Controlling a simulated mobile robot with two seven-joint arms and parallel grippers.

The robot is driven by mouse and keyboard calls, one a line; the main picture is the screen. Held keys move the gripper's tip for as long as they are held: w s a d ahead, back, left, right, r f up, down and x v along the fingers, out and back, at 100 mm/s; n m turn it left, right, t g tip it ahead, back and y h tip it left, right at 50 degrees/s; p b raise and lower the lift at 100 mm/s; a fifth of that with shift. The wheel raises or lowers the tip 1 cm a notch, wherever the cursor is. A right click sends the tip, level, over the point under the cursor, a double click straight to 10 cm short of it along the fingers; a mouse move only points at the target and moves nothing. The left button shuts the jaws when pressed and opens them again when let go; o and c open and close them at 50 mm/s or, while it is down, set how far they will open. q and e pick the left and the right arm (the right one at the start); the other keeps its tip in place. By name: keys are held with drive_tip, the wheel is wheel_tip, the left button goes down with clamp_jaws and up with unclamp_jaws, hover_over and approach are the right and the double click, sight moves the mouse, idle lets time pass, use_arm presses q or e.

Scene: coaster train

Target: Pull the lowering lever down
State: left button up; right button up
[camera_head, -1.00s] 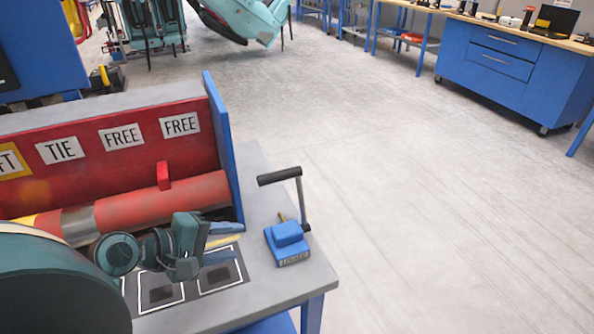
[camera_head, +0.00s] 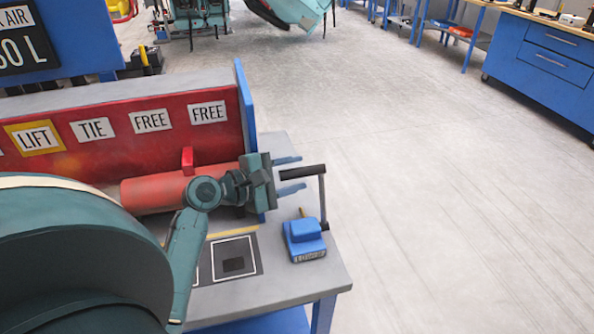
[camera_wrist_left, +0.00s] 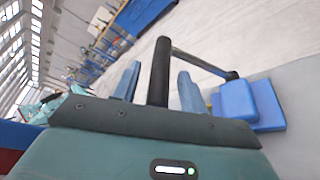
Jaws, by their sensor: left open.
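The lowering lever has a black grip (camera_head: 312,171) on a grey rod (camera_head: 324,200) that stands upright from a blue base (camera_head: 304,241) labelled LOWER. The base sits near the right end of the grey bench (camera_head: 330,272). My left gripper (camera_head: 302,174) is open, pointing right, with one finger on each side of the grip in the head view. In the left wrist view the black grip (camera_wrist_left: 160,62) runs between the two blue fingers, with visible gaps on both sides. Its near end is hidden by the gripper body. My right gripper is not in view.
A red panel with LIFT, TIE and FREE labels (camera_head: 152,120) and a red cylinder (camera_head: 150,192) stand left of the lever. A blue end plate (camera_head: 244,110) rises close behind the left gripper. The floor (camera_head: 450,200) right of the bench is clear.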

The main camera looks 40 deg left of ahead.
use_arm(q)
drive_tip(key=shift+w+d+f, duration=0.15)
drive_tip(key=shift+w+d, duration=0.1)
drive_tip(key=shift+w, duration=0.35)
drive_tip(key=shift+c, duration=0.5)
clamp_jaws()
